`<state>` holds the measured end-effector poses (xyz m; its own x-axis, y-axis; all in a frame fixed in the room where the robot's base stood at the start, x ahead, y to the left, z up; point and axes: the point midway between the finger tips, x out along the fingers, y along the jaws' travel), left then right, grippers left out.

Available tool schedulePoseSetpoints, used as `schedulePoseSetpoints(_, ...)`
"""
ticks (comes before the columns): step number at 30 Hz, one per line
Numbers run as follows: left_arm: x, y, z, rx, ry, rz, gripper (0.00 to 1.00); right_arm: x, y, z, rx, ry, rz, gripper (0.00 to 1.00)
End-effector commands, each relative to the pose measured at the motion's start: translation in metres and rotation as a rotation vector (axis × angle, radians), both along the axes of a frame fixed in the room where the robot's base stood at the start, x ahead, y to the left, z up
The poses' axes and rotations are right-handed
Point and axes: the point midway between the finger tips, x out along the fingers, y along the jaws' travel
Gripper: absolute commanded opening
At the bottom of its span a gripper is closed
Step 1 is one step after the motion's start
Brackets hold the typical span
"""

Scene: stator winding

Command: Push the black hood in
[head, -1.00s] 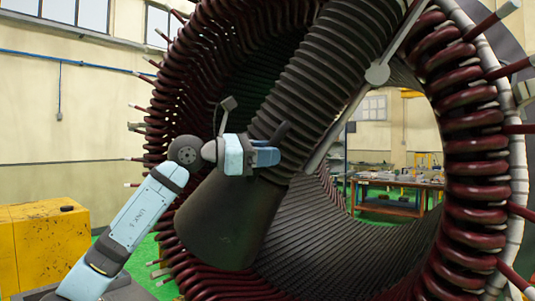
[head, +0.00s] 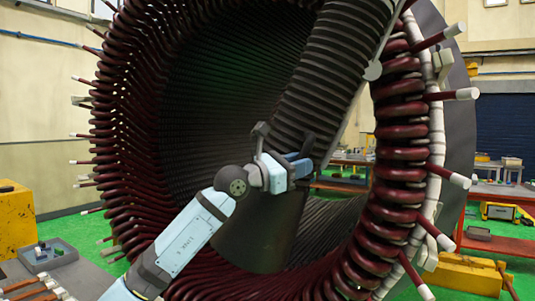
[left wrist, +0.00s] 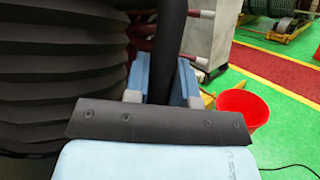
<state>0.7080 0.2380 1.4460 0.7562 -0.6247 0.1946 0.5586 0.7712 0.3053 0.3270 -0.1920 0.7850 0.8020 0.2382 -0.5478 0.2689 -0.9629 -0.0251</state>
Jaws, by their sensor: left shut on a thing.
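The black hood has a ribbed hose body (head: 325,85) slanting up to the right and a smooth flared cone (head: 270,230) at its lower end. It stands tilted in the opening of the big stator ring (head: 125,130). My left gripper (head: 300,166) is at the hood, near where the ribs meet the cone. In the left wrist view its two blue fingers (left wrist: 163,85) are closed around a black bar, the hood's handle (left wrist: 167,45). The ribbed body (left wrist: 55,65) fills the left of that view. My right gripper is not in view.
Dark red coils with white-tipped rods (head: 460,93) stick out around the ring. A yellow block (head: 465,275) stands at lower right and a yellow cabinet (head: 15,215) at left. A red bucket (left wrist: 243,108) stands on the green floor.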

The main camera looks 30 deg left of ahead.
Motion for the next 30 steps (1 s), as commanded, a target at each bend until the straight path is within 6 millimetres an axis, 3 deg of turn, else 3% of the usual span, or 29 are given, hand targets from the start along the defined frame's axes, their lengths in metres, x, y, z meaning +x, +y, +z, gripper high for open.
schedulePoseSetpoints(3, 0.015, -0.027, -0.009, -0.029, -0.013, -0.001, 0.00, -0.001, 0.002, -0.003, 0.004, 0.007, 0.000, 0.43)
schedulePoseSetpoints(7, 0.022, -0.047, -0.017, -0.036, -0.023, -0.003, 0.00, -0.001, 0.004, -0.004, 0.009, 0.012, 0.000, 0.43)
schedulePoseSetpoints(19, 0.024, -0.054, -0.019, -0.035, -0.033, -0.003, 0.00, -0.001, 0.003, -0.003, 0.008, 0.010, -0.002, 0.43)
schedulePoseSetpoints(20, 0.024, -0.054, -0.019, -0.035, -0.033, -0.003, 0.30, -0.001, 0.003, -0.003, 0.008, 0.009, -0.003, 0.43)
schedulePoseSetpoints(22, 0.024, -0.054, -0.018, -0.035, -0.033, -0.003, 0.46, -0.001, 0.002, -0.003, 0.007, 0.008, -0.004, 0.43)
schedulePoseSetpoints(30, 0.024, -0.054, -0.018, -0.035, -0.035, -0.002, 0.48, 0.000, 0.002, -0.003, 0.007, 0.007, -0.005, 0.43)
